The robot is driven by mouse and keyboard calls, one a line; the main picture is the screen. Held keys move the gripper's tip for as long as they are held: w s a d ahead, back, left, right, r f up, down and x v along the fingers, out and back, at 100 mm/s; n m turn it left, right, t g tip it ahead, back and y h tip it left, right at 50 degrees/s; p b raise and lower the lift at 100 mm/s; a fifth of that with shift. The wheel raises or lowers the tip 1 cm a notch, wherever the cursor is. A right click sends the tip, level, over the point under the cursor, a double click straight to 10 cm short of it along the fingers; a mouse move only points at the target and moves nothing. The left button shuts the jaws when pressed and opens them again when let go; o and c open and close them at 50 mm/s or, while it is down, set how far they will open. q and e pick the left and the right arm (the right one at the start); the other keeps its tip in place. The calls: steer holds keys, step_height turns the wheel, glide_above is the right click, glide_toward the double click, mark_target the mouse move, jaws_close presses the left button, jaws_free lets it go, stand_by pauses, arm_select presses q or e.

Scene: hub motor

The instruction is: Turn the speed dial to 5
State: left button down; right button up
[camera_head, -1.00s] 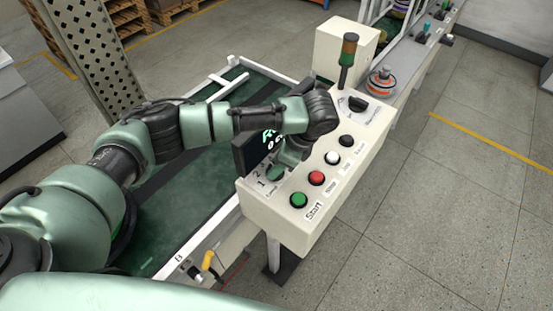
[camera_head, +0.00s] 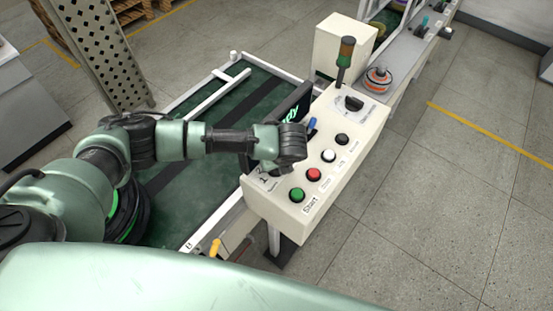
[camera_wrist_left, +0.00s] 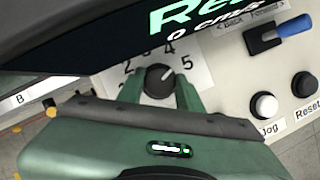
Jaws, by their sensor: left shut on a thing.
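The speed dial (camera_wrist_left: 159,81) is a small black knob on a white plate. In the left wrist view the figures 2, 3, 4 and 5 show around it. A pale pointer mark on its upper right seems to face between 4 and 5, but it is too small to be sure. My left gripper (camera_wrist_left: 160,88) is shut on the dial, one green finger on each side. In the head view my left gripper's wrist (camera_head: 291,147) is over the near end of the control box (camera_head: 325,207) and hides the dial. My right gripper is not in view.
A display (camera_head: 286,122) stands close beside the dial; it also fills the top of the left wrist view (camera_wrist_left: 200,22). A blue-handled switch (camera_wrist_left: 290,27), green (camera_head: 297,195), red (camera_head: 313,174), white (camera_head: 328,156) and black (camera_head: 342,140) buttons are nearby. A signal lamp (camera_head: 345,52) stands behind.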

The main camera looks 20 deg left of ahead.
arm_select(q)
steer(key=shift+m+t+h, duration=0.4)
steer(key=shift+m, duration=0.9)
steer(key=c, duration=0.9)
jaws_free()
steer(key=shift+c, duration=0.2)
